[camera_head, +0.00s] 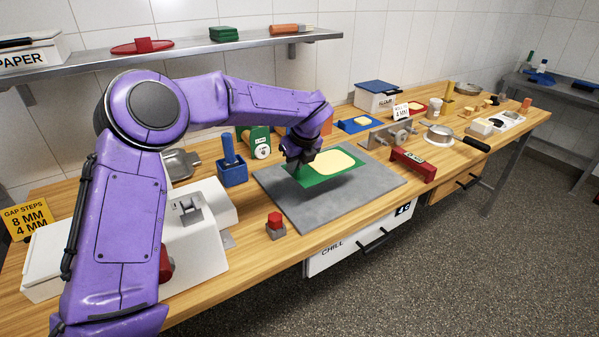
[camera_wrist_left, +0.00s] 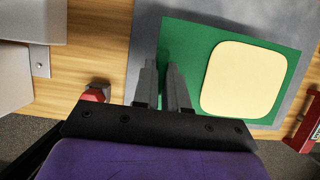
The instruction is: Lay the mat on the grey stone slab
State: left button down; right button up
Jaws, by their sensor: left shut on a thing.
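The mat (camera_head: 316,180) is a green sheet with a rounded cream patch (camera_head: 334,162) on it. It is over the grey stone slab (camera_head: 305,214) in the head view, and a dark shadow shows along its near edge, so it seems a little above the slab. My left gripper (camera_head: 297,168) is shut on the mat's left edge. In the left wrist view, the fingers (camera_wrist_left: 165,75) meet the green edge of the mat (camera_wrist_left: 185,40), with the grey slab (camera_wrist_left: 145,35) beneath. My right gripper is not in view.
A red bar-shaped item (camera_head: 412,165) lies just right of the slab. The slab's front part is bare.

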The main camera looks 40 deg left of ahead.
pick_arm(q)
jog(key=w+f, duration=0.1)
jog(key=w+a+f, duration=0.1)
jog(key=f, duration=0.1)
jog(key=w+a+f+p, duration=0.1)
jog(key=f, duration=0.1)
jog(key=shift+w, duration=0.15)
notch_tip(320, 180, down, 3)
jog(key=shift+f+p, duration=0.15)
jog(key=shift+p, duration=0.15)
jog(key=c, duration=1.2)
grip_release()
jog(key=shift+o, duration=0.2)
jog(key=b+v, duration=0.2)
jog(key=v, duration=0.9)
jog(key=shift+r, duration=0.25)
jog(key=shift+d+r, duration=0.1)
jog(key=shift+r, duration=0.2)
